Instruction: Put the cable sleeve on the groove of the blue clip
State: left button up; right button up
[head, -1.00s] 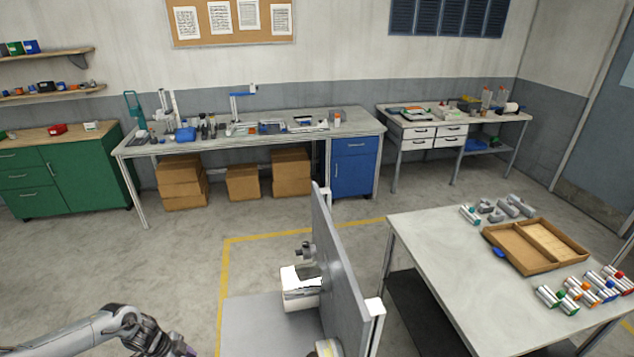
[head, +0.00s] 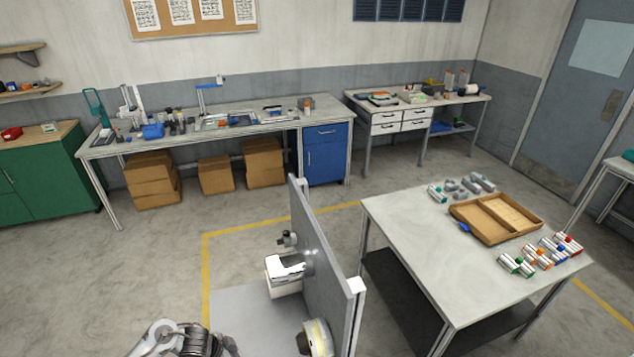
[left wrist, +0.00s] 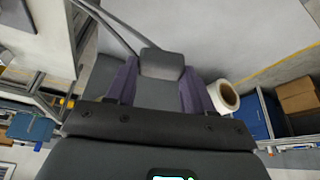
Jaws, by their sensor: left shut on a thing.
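My left gripper (left wrist: 158,88) fills the left wrist view, its two purple-grey fingers on either side of a dark grey piece (left wrist: 161,64). It is shut on this piece; I cannot tell whether this is the cable sleeve. In the head view only my left arm (head: 185,340) shows at the bottom edge, left of the upright panel, with its fingertips out of sight. A small blue piece (head: 464,227), perhaps the blue clip, lies at the left edge of the wooden tray on the right table. Its groove is too small to see. My right gripper is not in view.
A grey upright panel (head: 325,270) stands between my left arm and the right table (head: 400,240). A round reel (head: 317,338) and a white-grey fitting (head: 287,270) are on its left side. The table holds the wooden tray (head: 478,231) and several silver cylinders (head: 540,252).

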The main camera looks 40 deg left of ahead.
pick_arm(q)
jog(key=w+d+r+n+p, duration=0.2)
jog(key=w+d+r+p, duration=0.1)
jog(key=w+d+r, duration=0.75)
jog(key=w+d+r+n+y+p, duration=0.1)
jog(key=d+r, duration=0.6)
jog(key=r, duration=0.3)
jog(key=w+d+r+n+y+p, duration=0.1)
jog(key=d+r+p, duration=0.1)
jog(key=d+r, duration=0.6)
jog(key=s+f, duration=0.1)
jog(key=s, duration=0.1)
jog(key=s+a+f, duration=0.1)
jog(key=s+f, duration=0.1)
jog(key=shift+s+f, duration=0.1)
jog(key=shift+f, duration=0.05)
